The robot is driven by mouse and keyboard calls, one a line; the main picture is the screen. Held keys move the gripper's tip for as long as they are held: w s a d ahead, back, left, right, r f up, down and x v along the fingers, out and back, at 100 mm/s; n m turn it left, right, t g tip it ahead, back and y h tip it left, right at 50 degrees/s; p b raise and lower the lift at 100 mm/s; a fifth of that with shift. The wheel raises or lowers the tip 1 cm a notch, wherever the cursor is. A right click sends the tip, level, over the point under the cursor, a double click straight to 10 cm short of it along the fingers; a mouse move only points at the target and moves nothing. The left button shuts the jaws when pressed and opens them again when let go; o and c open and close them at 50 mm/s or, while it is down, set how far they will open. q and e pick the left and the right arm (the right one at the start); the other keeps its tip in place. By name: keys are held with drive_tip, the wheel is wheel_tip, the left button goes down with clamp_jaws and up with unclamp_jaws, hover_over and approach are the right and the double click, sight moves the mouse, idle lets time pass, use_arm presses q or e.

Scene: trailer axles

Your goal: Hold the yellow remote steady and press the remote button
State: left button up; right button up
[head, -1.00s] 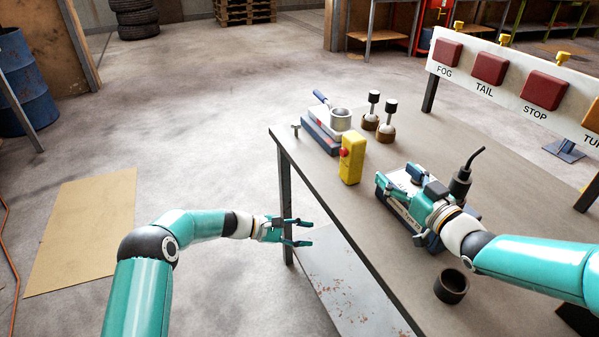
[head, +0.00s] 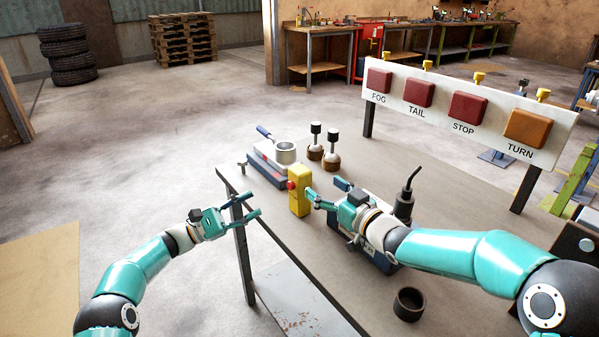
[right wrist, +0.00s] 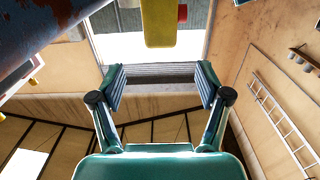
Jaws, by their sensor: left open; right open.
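The yellow remote (head: 299,192) stands upright on the table near its left edge. Its red button (head: 291,185) faces left, toward my left gripper. My left gripper (head: 254,205) is open and empty at the table's left edge, apart from the remote and left of the button. My right gripper (head: 325,192) is open just right of the remote, with one finger close to it; I cannot tell whether they touch. In the right wrist view the remote (right wrist: 159,24) hangs in at the top edge, beyond the open fingers (right wrist: 161,87), and its red button (right wrist: 183,13) shows at its right.
A blue-based device with a metal cup (head: 286,152) and two black-topped knobs (head: 316,140) stand behind the remote. A dark-blue device (head: 375,254) lies under my right arm. The light panel (head: 470,105) stands at the back right.

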sight(307, 175)
drive_tip(key=x, duration=1)
drive_tip(key=shift+w+a, duration=0.15)
drive_tip(key=shift+w, duration=0.05)
drive_tip(key=c, duration=1.3)
use_arm(q)
drive_tip(key=shift+c, duration=0.6)
use_arm(e)
drive_tip(key=shift+c, duration=0.6)
use_arm(q)
clamp_jaws()
